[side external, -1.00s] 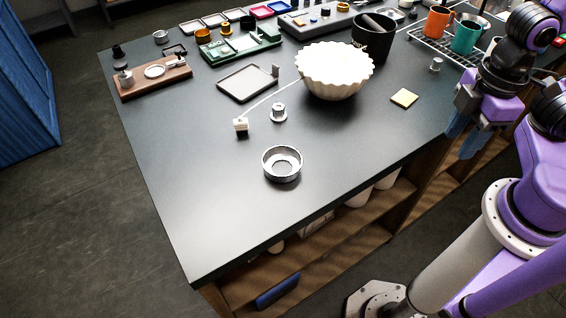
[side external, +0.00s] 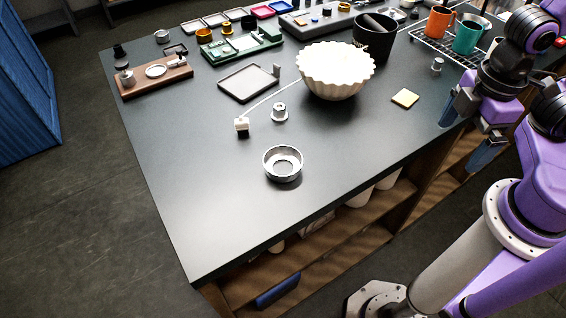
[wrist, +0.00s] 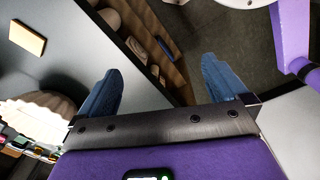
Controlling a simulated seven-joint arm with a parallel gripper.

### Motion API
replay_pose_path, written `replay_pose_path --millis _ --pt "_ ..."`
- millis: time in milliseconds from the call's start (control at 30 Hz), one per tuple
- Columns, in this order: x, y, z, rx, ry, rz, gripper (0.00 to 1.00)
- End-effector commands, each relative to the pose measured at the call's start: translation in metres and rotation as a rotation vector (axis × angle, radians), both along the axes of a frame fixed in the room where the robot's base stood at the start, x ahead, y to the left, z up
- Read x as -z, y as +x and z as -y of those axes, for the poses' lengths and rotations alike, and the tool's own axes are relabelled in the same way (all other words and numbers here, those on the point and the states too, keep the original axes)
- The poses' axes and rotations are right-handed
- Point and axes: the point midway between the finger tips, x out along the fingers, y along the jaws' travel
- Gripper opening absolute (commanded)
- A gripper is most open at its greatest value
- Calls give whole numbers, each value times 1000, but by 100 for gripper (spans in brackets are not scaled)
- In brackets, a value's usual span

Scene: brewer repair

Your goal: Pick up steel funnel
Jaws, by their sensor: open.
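The steel funnel (side external: 283,164) looks like a wide, shallow metal ring with an open middle. It stands alone near the front of the dark counter (side external: 215,215) in the side external view. My gripper (side external: 468,133) is at the right, by the counter's right front edge, well apart from the funnel. Its two blue fingers are spread with nothing between them. The wrist view shows the open fingers (wrist: 160,70) over the counter edge, shelves and floor. The funnel is not visible there.
A small metal part (side external: 280,113) and a white block (side external: 242,125) with a cord lie behind the funnel. The counter's front left is clear.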

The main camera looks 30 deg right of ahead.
Motion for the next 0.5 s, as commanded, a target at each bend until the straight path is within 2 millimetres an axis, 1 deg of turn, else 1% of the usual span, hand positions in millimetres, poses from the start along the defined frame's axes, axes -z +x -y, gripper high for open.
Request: replay_pose_path --millis 67,167,267,300,367,467,500 --pt "8 3 1 -98 -77 21 100" --pt "20 14 3 -306 -231 81 100" --pt "29 32 -3 -575 -414 175 100" --pt "32 40 -8 -686 -485 218 100" --pt "34 51 -19 -854 -585 288 100" --pt "36 65 -46 -1132 -742 420 100" --pt "36 68 -61 -1244 -800 479 100"
